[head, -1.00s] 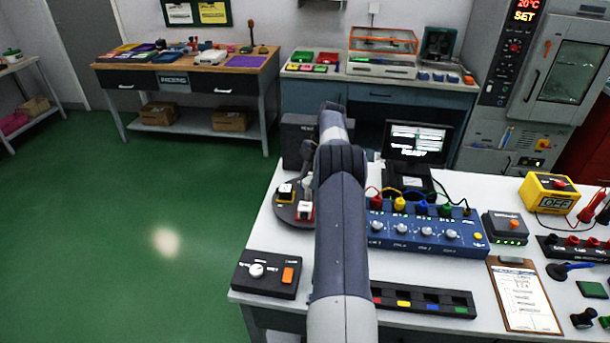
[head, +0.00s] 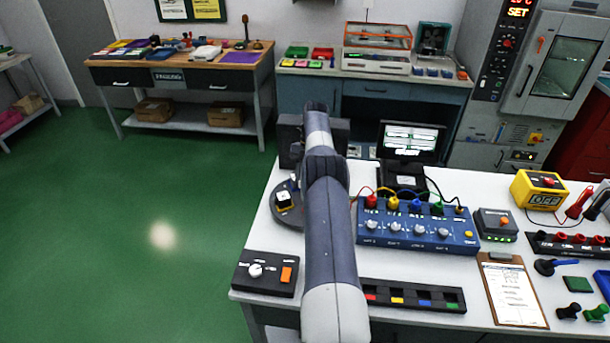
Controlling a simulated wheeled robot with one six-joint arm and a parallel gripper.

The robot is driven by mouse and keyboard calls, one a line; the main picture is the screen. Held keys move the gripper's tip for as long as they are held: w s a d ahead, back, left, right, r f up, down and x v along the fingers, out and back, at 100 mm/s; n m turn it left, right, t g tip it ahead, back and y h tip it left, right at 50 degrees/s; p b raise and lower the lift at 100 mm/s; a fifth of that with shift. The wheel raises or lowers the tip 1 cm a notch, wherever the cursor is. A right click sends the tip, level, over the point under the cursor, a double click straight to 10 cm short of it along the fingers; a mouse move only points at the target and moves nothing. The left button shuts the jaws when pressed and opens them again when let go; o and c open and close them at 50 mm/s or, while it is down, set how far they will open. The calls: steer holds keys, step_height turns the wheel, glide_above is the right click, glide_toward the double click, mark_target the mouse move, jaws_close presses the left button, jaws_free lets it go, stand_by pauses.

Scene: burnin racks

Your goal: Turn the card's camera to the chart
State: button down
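A round dark turntable (head: 285,215) stands at the left of the white bench, partly hidden behind my arm. A small white-topped block (head: 283,200) sits on it. A dark upright panel (head: 290,137) stands behind it, also partly covered by my arm. I cannot make out the card's camera or a chart for certain. My arm reaches forward over the bench and hides its own end, so my gripper does not show.
A black control box (head: 265,273) with a knob and orange switch sits at the bench's front left corner. A blue unit (head: 417,226) with cables, a monitor (head: 411,141), a slotted black strip (head: 413,297) and a clipboard (head: 513,290) lie to the right. Green floor is clear at left.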

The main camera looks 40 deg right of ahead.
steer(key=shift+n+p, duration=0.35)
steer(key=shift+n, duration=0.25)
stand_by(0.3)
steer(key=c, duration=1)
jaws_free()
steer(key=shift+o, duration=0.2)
